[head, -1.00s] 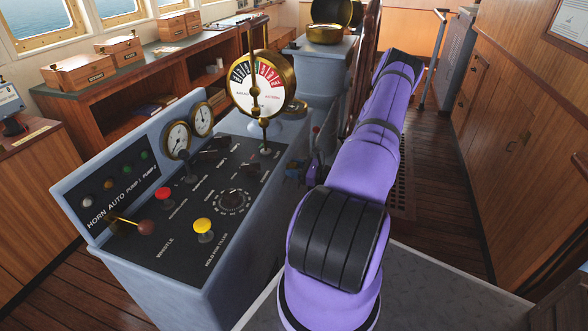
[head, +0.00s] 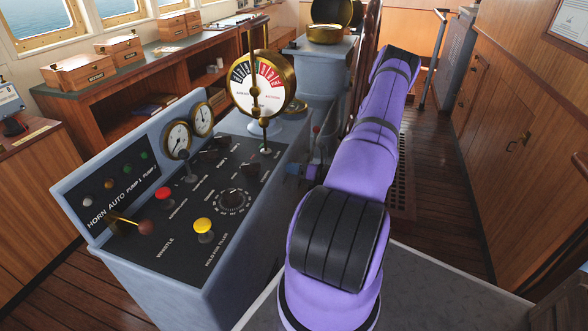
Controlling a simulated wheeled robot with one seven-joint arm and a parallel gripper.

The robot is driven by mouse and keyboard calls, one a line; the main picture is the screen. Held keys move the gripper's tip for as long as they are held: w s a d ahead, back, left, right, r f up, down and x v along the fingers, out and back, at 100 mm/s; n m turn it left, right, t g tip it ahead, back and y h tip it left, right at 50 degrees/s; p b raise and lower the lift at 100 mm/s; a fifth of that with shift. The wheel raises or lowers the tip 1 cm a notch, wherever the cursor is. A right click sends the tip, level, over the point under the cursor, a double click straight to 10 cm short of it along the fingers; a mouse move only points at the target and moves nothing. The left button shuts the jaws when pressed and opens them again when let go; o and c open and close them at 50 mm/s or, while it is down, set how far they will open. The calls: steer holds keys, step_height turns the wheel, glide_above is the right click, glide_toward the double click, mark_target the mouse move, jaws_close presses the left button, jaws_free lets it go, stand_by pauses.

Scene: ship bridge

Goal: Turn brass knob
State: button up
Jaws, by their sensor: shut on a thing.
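My gripper (head: 296,169) is small and partly hidden in the head view, low against the right side of the grey-blue control console (head: 262,180). My purple arm covers much of the space around it. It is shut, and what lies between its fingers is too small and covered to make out. I cannot clearly see the brass knob itself; it appears to be hidden at the gripper.
A brass engine telegraph (head: 258,86) stands on the console. The console top has a yellow button (head: 204,225), a red button (head: 163,194) and a round dial (head: 232,201). Wooden cabinets (head: 524,130) line the right side, with open floor before them.

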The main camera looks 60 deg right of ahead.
steer(key=m, duration=1.1)
steer(key=shift+m, duration=0.4)
stand_by(0.3)
steer(key=o, duration=0.9)
steer(key=shift+y, duration=0.3)
steer(key=shift+o, duration=0.2)
steer(key=shift+s+d, duration=0.1)
steer(key=shift+s, duration=0.05)
steer(key=v, duration=1)
steer(key=shift+s+r, duration=0.2)
steer(key=shift+s, duration=0.1)
